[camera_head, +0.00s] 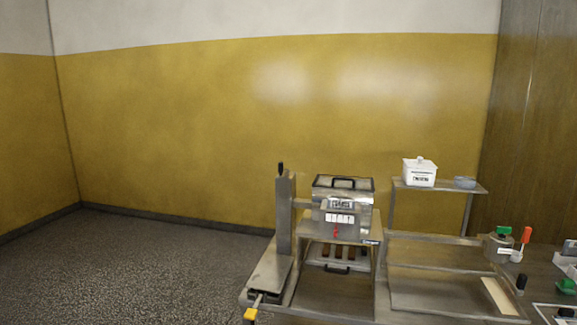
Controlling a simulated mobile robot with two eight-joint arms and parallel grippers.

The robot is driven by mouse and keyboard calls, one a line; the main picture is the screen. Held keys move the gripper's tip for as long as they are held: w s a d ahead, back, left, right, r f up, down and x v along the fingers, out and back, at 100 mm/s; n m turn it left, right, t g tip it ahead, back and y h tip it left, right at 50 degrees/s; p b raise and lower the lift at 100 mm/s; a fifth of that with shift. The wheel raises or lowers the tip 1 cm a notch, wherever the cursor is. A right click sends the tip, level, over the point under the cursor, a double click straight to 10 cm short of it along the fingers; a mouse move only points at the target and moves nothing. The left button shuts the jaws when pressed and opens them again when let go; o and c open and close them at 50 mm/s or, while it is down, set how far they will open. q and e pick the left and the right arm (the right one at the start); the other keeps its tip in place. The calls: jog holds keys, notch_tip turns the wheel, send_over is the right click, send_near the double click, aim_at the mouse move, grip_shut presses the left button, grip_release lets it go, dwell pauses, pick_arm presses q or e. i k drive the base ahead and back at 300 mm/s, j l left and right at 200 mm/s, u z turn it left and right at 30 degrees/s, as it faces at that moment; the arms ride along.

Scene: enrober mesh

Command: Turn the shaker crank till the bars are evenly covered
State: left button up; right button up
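A steel enrober machine (343,205) with a black-handled lid stands on the steel bench, right of the middle. A red pointer (336,231) sits below its white labels. Several brown bars (335,250) show under it, partly hidden by the housing, too small to tell how they are covered. A steel post with a black knob (280,168) on top stands at the machine's left; I cannot tell if this is the shaker crank. A yellow-ended handle (250,314) sticks out at the bench's front left. Neither of my grippers is in view.
A pot with a green top (503,231) and a red-handled tool (526,235) stand further right. The floor (120,265) at left is clear.

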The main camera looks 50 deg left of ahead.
aim_at(282, 171)
jog(key=j+z, duration=0.25)
jog(key=j, duration=0.2)
jog(key=k+j+z, duration=0.1)
jog(key=j+z, duration=0.15)
jog(key=j, duration=0.15)
jog(key=k+j, duration=0.1)
jog(key=j, duration=0.45)
jog(key=k+j, duration=0.1)
jog(key=j, duration=0.45)
